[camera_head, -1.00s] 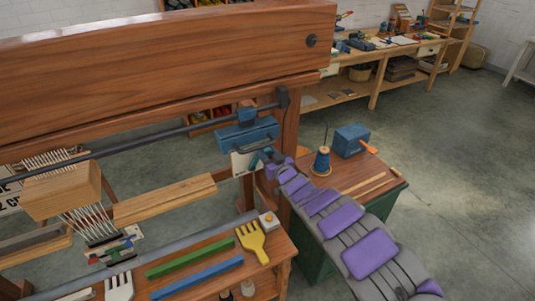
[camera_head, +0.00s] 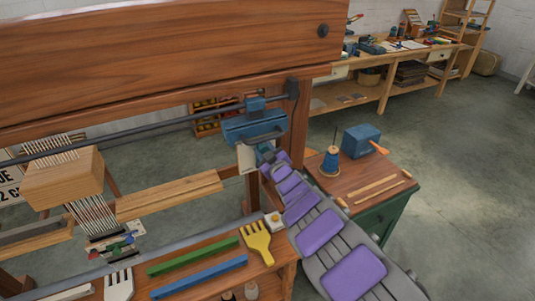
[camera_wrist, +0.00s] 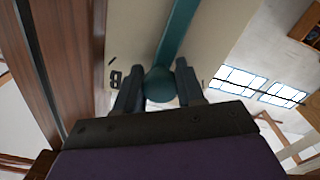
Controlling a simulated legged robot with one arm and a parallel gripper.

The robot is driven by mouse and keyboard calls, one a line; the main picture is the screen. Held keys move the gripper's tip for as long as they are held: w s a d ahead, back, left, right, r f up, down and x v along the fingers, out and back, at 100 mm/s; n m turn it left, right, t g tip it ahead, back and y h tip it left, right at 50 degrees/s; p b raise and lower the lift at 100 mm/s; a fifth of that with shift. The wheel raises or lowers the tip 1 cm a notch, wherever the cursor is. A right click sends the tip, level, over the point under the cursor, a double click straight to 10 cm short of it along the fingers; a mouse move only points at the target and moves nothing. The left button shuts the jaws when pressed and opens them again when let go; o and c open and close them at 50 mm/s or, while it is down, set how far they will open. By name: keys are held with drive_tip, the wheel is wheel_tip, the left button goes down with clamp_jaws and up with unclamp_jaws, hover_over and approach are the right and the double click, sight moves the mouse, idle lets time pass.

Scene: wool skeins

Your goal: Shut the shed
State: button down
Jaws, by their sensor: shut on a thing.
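The loom's wooden frame (camera_head: 150,65) fills the left of the head view. A blue lever housing (camera_head: 254,127) sits on its dark rod, with a pale plate (camera_head: 246,158) below. In the wrist view, a teal lever (camera_wrist: 181,30) with a round teal knob (camera_wrist: 159,86) runs up over this pale plate (camera_wrist: 135,35), which bears a dark mark like a B at left. My gripper (camera_wrist: 157,84) has its two fingers on either side of the knob and is shut on it. In the head view my gripper (camera_head: 266,154) covers the knob. Heddle cords (camera_head: 90,212) hang below a wooden block (camera_head: 62,178).
A yellow comb (camera_head: 257,240), a green bar (camera_head: 192,257) and a blue bar (camera_head: 198,277) lie on the loom's front shelf. Open floor lies further right.

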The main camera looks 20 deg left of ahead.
drive_tip(key=shift+s+a+f+n, duration=0.1)
drive_tip(key=shift+s+a+n, duration=0.1)
drive_tip(key=shift+n, duration=0.1)
drive_tip(key=c, duration=0.7)
unclamp_jaws()
drive_tip(key=p+v, duration=0.3)
drive_tip(key=v, duration=1.4)
drive_tip(key=shift+p, duration=0.3)
drive_tip(key=shift+s+d, duration=0.1)
drive_tip(key=shift+s, duration=0.05)
